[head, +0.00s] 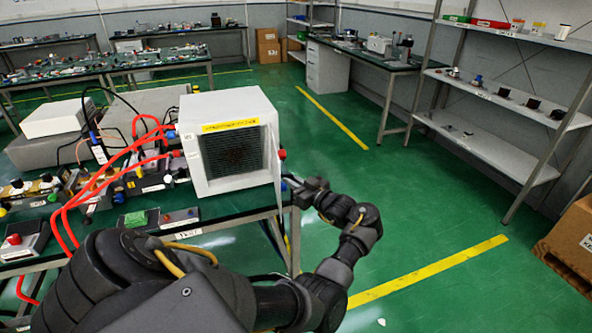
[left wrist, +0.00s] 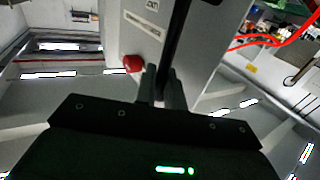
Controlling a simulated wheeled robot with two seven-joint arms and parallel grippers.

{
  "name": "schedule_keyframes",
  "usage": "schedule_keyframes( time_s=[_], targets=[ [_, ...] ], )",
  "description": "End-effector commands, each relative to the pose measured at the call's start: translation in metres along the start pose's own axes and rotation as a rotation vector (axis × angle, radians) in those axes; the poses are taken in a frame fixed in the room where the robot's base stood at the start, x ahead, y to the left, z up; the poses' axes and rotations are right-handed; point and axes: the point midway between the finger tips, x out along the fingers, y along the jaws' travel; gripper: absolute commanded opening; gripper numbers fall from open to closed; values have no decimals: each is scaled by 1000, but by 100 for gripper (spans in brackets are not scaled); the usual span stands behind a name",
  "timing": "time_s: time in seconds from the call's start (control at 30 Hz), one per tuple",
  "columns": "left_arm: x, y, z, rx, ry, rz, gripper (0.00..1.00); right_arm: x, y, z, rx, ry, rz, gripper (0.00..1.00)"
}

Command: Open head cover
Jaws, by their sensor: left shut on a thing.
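The white microwave generator box (head: 225,108) stands at the right end of the green-topped table, with a dark grille (head: 235,152) in its front. Its head cover (head: 275,168) is the pale panel at the box's right edge, with a red knob (head: 282,154). In the left wrist view the cover (left wrist: 140,38) and the red knob (left wrist: 132,63) show close up, with a dark gap beside the cover. My left gripper (head: 289,184) is shut on the cover's edge; its fingers (left wrist: 162,84) hide the exact contact. My right gripper is out of view.
Red hoses (head: 108,168) run from the box's left side to parts on the table (head: 130,238). A grey shelf rack (head: 505,100) stands at the right, with a cardboard box (head: 574,240) below. The green floor right of the table is mostly clear.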

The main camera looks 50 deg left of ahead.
Motion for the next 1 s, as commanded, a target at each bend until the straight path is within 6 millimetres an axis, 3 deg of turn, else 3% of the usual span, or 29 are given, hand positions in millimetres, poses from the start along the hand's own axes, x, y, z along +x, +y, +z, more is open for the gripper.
schedule_keyframes(
  time_s=[0.17, 0.2, 0.33, 0.67, 1.0],
  targets=[
    [2, 2, -4, -6, 7, 3, 0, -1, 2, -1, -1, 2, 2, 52],
    [1, 2, -4, -6, 7, 3, 12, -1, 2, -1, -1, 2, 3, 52],
    [0, 2, -4, -5, 6, 5, 29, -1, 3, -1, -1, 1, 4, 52],
    [-5, 2, -1, -4, 3, 6, 29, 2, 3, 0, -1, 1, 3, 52],
    [-56, 2, 1, -5, 2, 6, 29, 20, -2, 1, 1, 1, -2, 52]
  ],
)
